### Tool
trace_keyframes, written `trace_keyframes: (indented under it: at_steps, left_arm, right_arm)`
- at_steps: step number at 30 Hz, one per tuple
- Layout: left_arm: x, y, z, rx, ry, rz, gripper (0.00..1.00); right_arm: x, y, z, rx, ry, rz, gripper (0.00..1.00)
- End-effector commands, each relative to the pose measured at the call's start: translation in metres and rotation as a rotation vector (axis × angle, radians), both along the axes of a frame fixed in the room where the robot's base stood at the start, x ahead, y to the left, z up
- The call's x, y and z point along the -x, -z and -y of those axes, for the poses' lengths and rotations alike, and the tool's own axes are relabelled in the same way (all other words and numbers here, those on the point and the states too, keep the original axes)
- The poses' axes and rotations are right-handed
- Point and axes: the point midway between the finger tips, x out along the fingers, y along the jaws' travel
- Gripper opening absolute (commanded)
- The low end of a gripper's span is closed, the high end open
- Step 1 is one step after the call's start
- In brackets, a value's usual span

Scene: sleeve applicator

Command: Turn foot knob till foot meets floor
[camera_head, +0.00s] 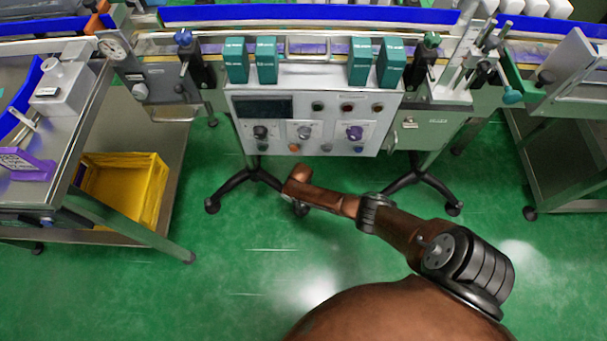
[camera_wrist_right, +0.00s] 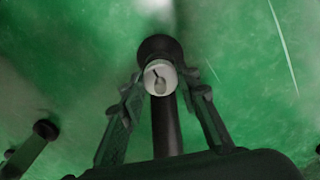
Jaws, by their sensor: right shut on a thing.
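In the right wrist view a pale round foot knob (camera_wrist_right: 160,77) with a dark slot-like mark sits on a dark leg, with a dark round foot (camera_wrist_right: 159,46) just beyond it. My right gripper (camera_wrist_right: 168,88) has one finger on each side of the knob and is shut on it. Whether the foot touches the floor (camera_wrist_right: 240,50) cannot be told. In the head view my right arm reaches left below the control box (camera_head: 325,80), and my forearm hides most of the gripper and the knob. My left gripper is not in view.
Dark stand legs with casters (camera_head: 212,206) spread under the control box. A steel table (camera_head: 95,130) with a yellow crate (camera_head: 153,205) beneath stands at left. Another steel table (camera_head: 560,150) stands at right. Green floor is open in front.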

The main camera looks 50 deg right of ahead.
Motion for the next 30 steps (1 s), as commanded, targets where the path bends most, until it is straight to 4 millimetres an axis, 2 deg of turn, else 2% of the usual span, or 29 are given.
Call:
trace_keyframes:
  at_steps: [15,22,30]
  left_arm:
    - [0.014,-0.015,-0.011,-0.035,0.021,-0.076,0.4]
    - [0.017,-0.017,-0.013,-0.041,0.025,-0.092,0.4]
    - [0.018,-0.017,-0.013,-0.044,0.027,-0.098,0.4]
  right_arm:
    - [-0.003,-0.001,-0.001,-0.002,0.439,0.008,0.05]
    - [-0.003,-0.001,-0.001,-0.003,0.554,0.007,0.05]
    - [-0.004,-0.001,-0.001,-0.001,0.61,0.009,0.05]
